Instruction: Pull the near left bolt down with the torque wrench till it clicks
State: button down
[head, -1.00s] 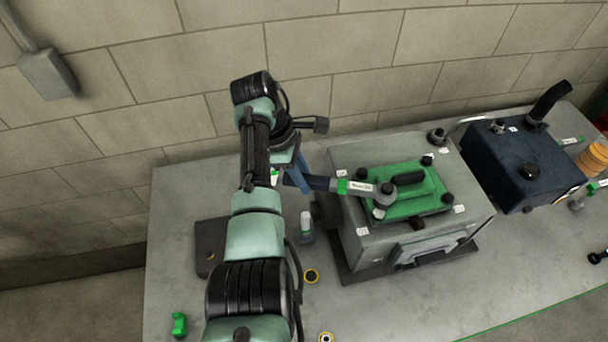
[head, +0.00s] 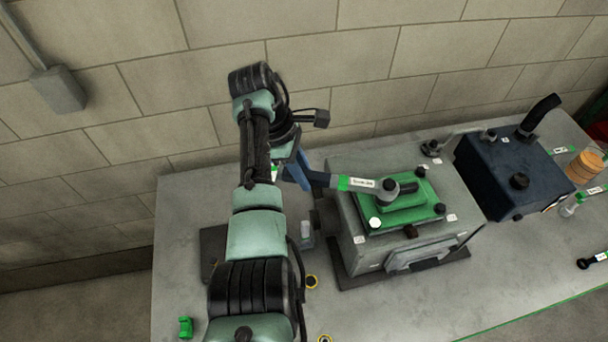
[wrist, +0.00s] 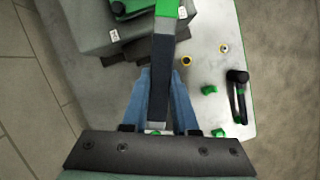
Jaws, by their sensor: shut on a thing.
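My gripper (head: 298,176) is shut on the dark handle of the torque wrench (head: 357,184). The wrist view shows its blue fingers (wrist: 160,95) on either side of the handle (wrist: 161,70). The wrench has a green band and a label, and points right over the green cover (head: 404,220) on the grey housing (head: 356,246). Its round head is over the cover's middle, near the black grip. The near left bolt (head: 375,222) has a pale top and shows clear of the wrench head. The head looks raised above the cover. The far left corner is hidden behind the wrench.
A dark blue box (head: 500,180) with a black pipe stands right of the housing. Yellow-rimmed rings (head: 312,282) and a green piece (head: 186,327) lie on the bench. A black tool (wrist: 239,95) shows in the wrist view. A block wall stands behind.

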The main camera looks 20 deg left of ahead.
jog(key=s+d, duration=0.2)
jog(key=s, duration=0.4)
jog(key=shift+s, duration=0.35)
dwell(0.4)
